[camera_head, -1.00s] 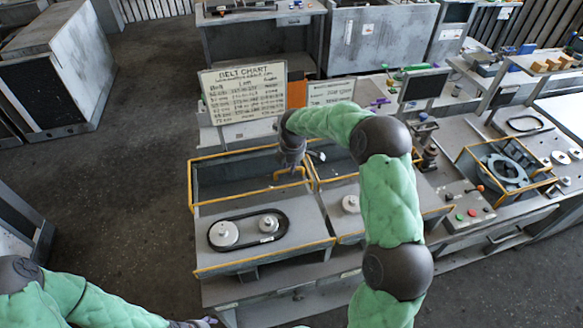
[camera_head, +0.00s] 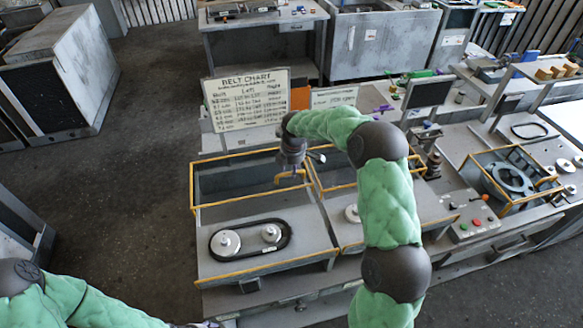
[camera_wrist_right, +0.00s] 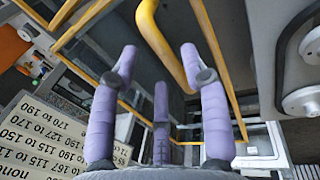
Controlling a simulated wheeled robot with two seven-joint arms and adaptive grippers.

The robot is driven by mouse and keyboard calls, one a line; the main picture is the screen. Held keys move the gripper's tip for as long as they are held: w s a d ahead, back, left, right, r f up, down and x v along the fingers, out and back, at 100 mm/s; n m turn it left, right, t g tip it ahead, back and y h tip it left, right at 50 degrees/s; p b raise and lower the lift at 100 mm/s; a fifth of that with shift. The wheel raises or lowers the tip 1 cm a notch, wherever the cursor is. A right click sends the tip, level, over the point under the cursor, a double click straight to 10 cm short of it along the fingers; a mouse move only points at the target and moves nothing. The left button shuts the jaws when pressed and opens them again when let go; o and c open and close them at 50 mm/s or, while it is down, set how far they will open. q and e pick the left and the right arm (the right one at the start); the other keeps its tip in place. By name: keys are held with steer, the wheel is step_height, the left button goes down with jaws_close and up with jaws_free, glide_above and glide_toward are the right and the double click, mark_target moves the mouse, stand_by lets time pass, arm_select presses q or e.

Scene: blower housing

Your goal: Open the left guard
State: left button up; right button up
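The left guard (camera_head: 236,205) is a yellow-edged frame with see-through panels, behind the left belt and its two pale pulleys (camera_head: 229,242), which show uncovered. Its bent yellow handle (camera_head: 290,178) is near its right end. My right gripper (camera_head: 292,160) is at this handle, pointing down. In the right wrist view its purple fingers (camera_wrist_right: 160,62) are spread, and the yellow handle (camera_wrist_right: 160,40) runs by the fingertips; no finger is closed around it. Whether a finger touches it I cannot tell. Only a bit of my left gripper (camera_head: 200,324) shows at the bottom edge.
A belt chart board (camera_head: 247,100) stands behind the left guard. A second yellow-framed housing (camera_head: 335,187) adjoins on the right, partly hidden by my right arm. A control panel with buttons (camera_head: 471,216) is farther right.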

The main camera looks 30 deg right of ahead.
step_height(320, 180, up, 12)
steer(key=s, duration=0.2)
steer(key=shift+s+a, duration=0.15)
steer(key=shift+a, duration=0.15)
steer(key=shift+f, duration=0.1)
stand_by(0.5)
